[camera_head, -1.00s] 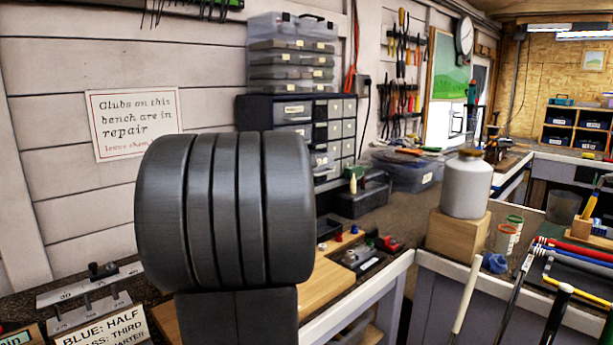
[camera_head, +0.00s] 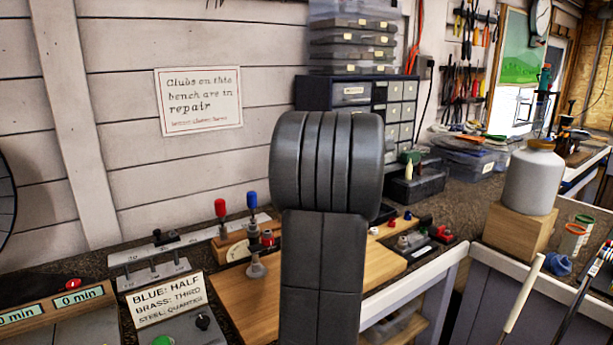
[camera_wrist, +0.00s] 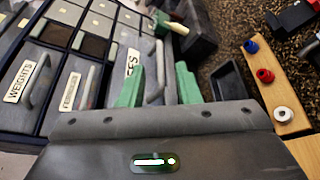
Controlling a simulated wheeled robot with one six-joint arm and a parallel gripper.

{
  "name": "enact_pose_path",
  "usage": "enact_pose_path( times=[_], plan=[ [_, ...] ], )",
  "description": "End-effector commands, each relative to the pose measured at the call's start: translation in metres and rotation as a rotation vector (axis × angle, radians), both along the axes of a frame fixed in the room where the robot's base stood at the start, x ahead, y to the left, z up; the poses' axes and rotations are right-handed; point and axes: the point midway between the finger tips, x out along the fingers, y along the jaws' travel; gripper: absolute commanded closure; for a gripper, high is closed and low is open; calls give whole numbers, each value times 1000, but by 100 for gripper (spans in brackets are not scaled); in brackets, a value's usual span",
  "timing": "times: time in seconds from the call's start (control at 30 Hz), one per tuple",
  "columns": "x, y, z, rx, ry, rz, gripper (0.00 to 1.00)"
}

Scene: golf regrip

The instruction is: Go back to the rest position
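My gripper (camera_wrist: 159,84) shows in the wrist view with its two green fingers apart. I see nothing held between them; the grey handles seen through the gap look like drawer handles. The fingers point at a dark drawer cabinet (camera_wrist: 95,45) with labelled drawers, including one marked "WEIGHTS"; the distance to it is hard to judge. In the head view, my dark arm fills the middle and hides my gripper and part of the bench. The cabinet (camera_head: 352,94) stands behind my arm against the wall.
A wooden board (camera_head: 245,300) lies on the bench, with a clamp (camera_head: 254,240) beside it. A sign (camera_head: 166,292) and timers (camera_head: 75,298) are at left. A white jar (camera_head: 534,180) stands on a wooden block (camera_head: 517,231) at right. Clubs lean at far right.

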Motion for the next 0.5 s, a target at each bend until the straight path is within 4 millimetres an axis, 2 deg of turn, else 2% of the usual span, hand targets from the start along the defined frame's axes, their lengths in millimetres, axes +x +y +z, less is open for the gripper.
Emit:
enact_pose_path(
  times=[0.2, 0.5],
  plan=[
    [21, -16, -6, 1, 0, -2, 70],
    [29, -21, -8, 0, -1, 1, 70]
  ],
)
